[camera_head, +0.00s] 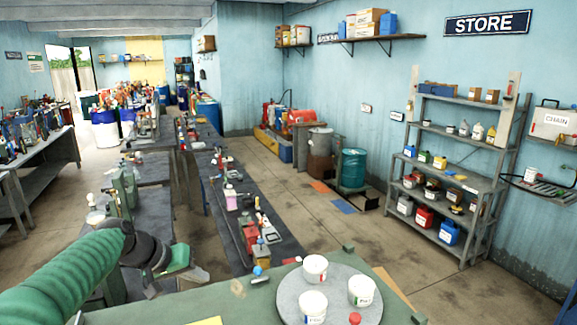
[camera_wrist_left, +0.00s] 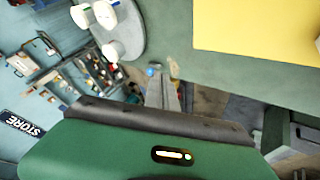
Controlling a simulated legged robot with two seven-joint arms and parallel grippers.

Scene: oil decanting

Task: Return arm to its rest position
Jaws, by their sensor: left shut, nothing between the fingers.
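My left arm (camera_head: 70,275), green with a dark wrist, comes in from the left in the head view. My left gripper (camera_head: 185,264) is above the near-left edge of the green table (camera_head: 240,310). It is shut and holds nothing. It is apart from the white tubs. In the left wrist view, the green gripper housing (camera_wrist_left: 150,150) with a dark edge fills the bottom. My right gripper is in neither view.
A round grey turntable (camera_head: 335,291) bears three white tubs: one at the back (camera_head: 315,268), one right (camera_head: 361,291), one in front (camera_head: 312,307). A yellow sheet (camera_wrist_left: 255,35) lies on the table. A cluttered bench (camera_head: 240,185) and a shelf rack (camera_head: 440,170) stand beyond.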

